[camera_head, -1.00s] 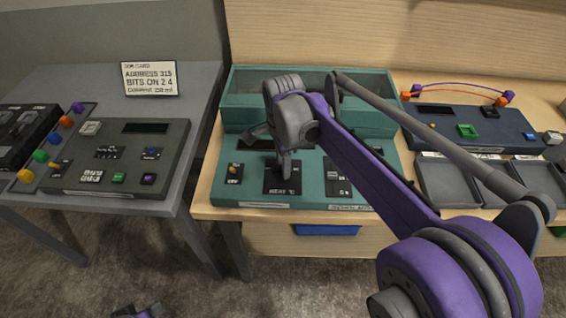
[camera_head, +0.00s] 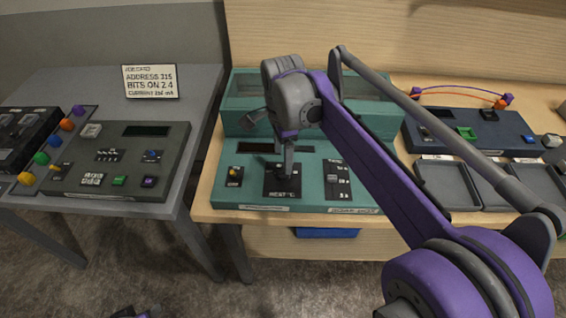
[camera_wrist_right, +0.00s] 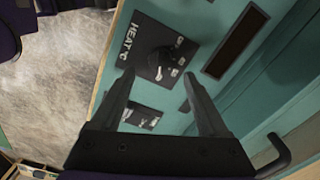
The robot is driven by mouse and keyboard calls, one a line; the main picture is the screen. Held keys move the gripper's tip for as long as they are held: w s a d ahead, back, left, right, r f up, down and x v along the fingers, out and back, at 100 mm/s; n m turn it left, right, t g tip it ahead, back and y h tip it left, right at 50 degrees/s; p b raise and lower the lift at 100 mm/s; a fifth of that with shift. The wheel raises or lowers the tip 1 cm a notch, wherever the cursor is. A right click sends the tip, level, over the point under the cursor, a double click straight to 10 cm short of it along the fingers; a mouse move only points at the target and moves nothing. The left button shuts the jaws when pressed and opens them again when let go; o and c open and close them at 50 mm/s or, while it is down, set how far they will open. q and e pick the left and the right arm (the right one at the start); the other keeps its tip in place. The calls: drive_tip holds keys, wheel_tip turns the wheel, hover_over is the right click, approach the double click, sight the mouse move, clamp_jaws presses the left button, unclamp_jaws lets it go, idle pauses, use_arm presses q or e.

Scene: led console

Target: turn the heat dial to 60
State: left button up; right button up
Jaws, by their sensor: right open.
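The heat dial (camera_wrist_right: 160,62) is a dark knob on a black plate lettered HEAT °C, with small pale marks on its right side in the wrist view. That plate (camera_head: 270,190) is on the teal console (camera_head: 225,191) in the head view, where my gripper partly covers it. My right gripper (camera_wrist_right: 158,82) is open and empty. Its two fingers point toward the dial, one to each side of it in the wrist view. I cannot tell whether they touch it. In the head view my right gripper (camera_head: 287,160) hangs over the heat plate. My left gripper is not clearly visible.
A yellow-tipped switch (camera_head: 235,172) is left of the heat plate and a slider panel (camera_head: 337,182) is right of it. The console's raised back box (camera_head: 245,92) stands behind. A grey console (camera_head: 125,185) and job card (camera_head: 151,82) are left. Trays (camera_head: 447,184) are right.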

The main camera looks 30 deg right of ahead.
wheel_tip(320, 180, up, 6)
drive_tip(key=shift+f, duration=0.1)
idle(0.5)
